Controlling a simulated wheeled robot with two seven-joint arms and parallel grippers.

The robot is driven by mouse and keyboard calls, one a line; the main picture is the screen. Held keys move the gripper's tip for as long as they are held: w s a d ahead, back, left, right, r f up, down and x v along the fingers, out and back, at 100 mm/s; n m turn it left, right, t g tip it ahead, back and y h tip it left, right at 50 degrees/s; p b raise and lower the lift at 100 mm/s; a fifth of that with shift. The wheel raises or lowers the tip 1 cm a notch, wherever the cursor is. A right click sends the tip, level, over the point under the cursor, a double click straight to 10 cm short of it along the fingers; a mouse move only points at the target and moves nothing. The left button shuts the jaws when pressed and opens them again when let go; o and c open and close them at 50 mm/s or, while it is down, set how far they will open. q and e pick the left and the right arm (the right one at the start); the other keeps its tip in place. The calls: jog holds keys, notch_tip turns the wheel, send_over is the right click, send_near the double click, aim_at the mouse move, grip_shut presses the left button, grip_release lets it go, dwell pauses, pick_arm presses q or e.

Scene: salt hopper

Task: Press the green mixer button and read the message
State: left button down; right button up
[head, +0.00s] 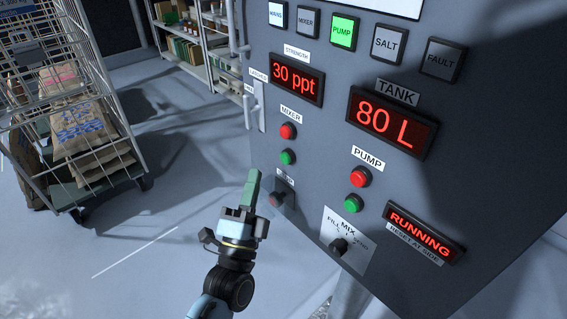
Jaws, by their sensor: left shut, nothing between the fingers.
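The green mixer button (288,157) sits on the grey control panel (330,130), below the red mixer button (288,131) and the MIXER label (291,114). My left gripper (254,177) is shut and empty. In the picture it is just left of and below the green mixer button, and appears apart from it. The message display (425,232) at the lower right reads "RUNNING" in red. The MIXER lamp (307,22) is dark, while the PUMP lamp (343,32) is lit green. My right gripper is not in view.
Red (361,177) and green pump buttons (352,204) and a MIX/FILL selector knob (339,246) are nearby. Displays read 30 ppt (297,79) and 80 L (391,122). A small covered switch (280,195) is right of my gripper. A wire cage trolley (62,110) with sacks stands left.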

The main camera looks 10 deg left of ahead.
aim_at(286, 158)
pick_arm(q)
jog(key=shift+w+d+b, duration=0.25)
jog(key=shift+w+d, duration=0.45)
jog(key=shift+w, duration=0.15)
jog(key=shift+w+d+b, duration=0.2)
jog(key=shift+w+d, duration=0.45)
jog(key=shift+w, duration=0.2)
jog(key=shift+w+d, duration=0.1)
jog(key=shift+w, duration=0.05)
dwell(0.7)
jog(key=shift+w+d, duration=0.15)
jog(key=shift+w, duration=0.05)
jog(key=shift+w+d, duration=0.3)
jog(key=shift+w, duration=0.1)
dwell(0.9)
jog(key=shift+s, duration=0.1)
jog(key=shift+s+a+p, duration=0.55)
jog(key=shift+s, duration=0.1)
